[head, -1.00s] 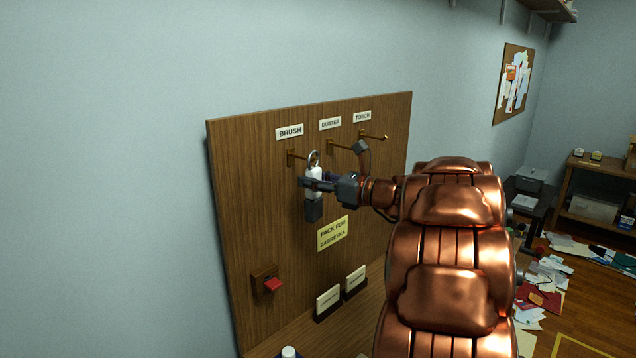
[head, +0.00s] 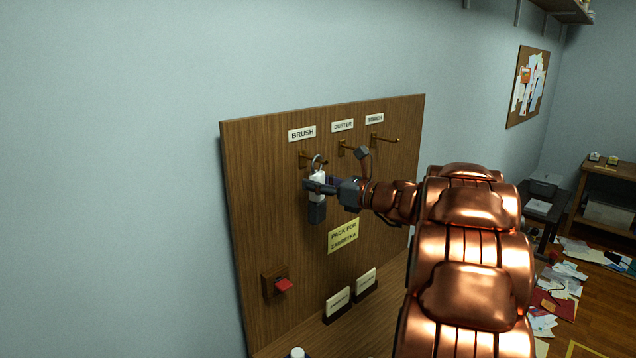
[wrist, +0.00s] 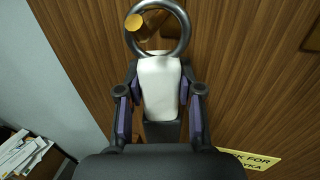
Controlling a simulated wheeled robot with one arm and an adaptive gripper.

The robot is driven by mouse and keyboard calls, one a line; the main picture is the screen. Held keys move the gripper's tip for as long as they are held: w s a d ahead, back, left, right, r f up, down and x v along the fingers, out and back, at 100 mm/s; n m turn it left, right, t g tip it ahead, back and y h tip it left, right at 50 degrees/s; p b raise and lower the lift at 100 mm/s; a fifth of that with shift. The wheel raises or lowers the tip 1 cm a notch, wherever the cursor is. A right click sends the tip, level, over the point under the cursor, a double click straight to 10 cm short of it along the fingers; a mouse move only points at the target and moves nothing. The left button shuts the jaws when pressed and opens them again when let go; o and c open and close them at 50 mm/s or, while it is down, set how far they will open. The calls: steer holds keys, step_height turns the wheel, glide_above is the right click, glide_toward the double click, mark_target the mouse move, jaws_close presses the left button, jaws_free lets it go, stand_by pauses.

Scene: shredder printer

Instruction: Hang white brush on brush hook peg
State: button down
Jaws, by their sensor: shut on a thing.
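The white brush (head: 317,184) hangs upright in my gripper (head: 322,188), with a metal ring (head: 319,160) at its top and a dark grey lower end (head: 317,213). In the wrist view my gripper (wrist: 160,108) is shut on the white handle (wrist: 159,85) from both sides. The brass peg under the BRUSH label (head: 305,156) is right by the ring. In the wrist view its round tip (wrist: 133,21) overlaps the ring's left edge, and brass also shows inside the ring (wrist: 183,40). I cannot tell whether the peg passes through the ring.
Pegs under DUSTER (head: 345,148) and TORCH (head: 385,139) labels stand to the right on the wooden board (head: 250,200). Two label blocks (head: 337,304) stand on the ledge below. Wall left of the board is bare.

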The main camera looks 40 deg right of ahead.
stand_by(0.4)
steer(key=c, duration=0.7)
jaws_free()
